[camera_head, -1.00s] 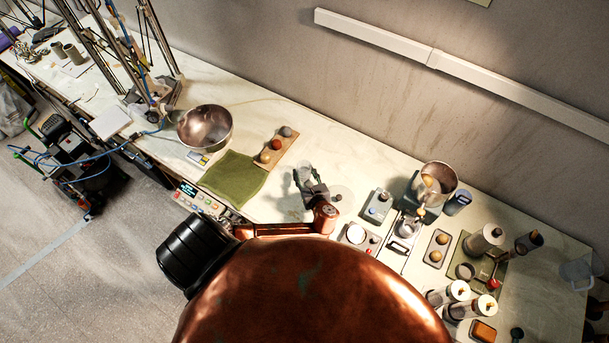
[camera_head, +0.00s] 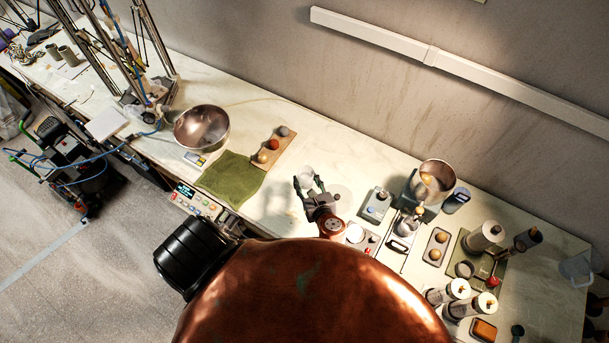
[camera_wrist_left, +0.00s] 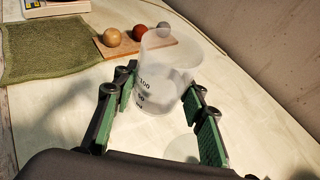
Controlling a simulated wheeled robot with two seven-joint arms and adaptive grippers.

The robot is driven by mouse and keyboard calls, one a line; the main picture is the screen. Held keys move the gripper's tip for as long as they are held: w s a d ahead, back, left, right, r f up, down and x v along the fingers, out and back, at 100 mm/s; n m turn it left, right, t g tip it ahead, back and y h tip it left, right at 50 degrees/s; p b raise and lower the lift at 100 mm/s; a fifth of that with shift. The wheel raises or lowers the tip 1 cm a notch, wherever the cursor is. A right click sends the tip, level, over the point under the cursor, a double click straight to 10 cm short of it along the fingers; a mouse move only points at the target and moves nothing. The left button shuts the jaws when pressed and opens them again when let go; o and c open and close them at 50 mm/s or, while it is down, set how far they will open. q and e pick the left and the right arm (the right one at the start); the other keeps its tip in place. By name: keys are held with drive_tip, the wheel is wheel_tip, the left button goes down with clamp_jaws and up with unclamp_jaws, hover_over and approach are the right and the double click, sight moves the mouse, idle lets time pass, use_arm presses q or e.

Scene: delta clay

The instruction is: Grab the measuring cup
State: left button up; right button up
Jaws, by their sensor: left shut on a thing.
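The measuring cup is a clear, see-through cup with dark number marks. In the left wrist view the measuring cup (camera_wrist_left: 163,75) stands between the green-padded fingers of my left gripper (camera_wrist_left: 160,108). In the head view the cup (camera_head: 306,172) shows faintly at the fingertips of my left gripper (camera_head: 308,185), over the white worktop. The left gripper is shut on the cup. Whether the cup's base touches the worktop is hard to tell. My right gripper is not in view.
A green cloth (camera_head: 230,178) and a wooden board (camera_head: 284,150) with several balls lie to the left, beside a metal bowl (camera_head: 201,126). A faint round disc (camera_head: 341,195), a small grey device (camera_head: 376,204) and a mixer bowl (camera_head: 435,180) are on the right.

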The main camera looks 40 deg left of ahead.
sight(306, 185)
use_arm(q)
drive_tip(key=shift+s+a+v, duration=0.15)
drive_tip(key=shift+v, duration=1.4)
drive_tip(key=shift+s+a+v, duration=0.1)
drive_tip(key=shift+s+v, duration=0.1)
drive_tip(key=shift+v, duration=1.35)
drive_tip(key=shift+b, duration=0.3)
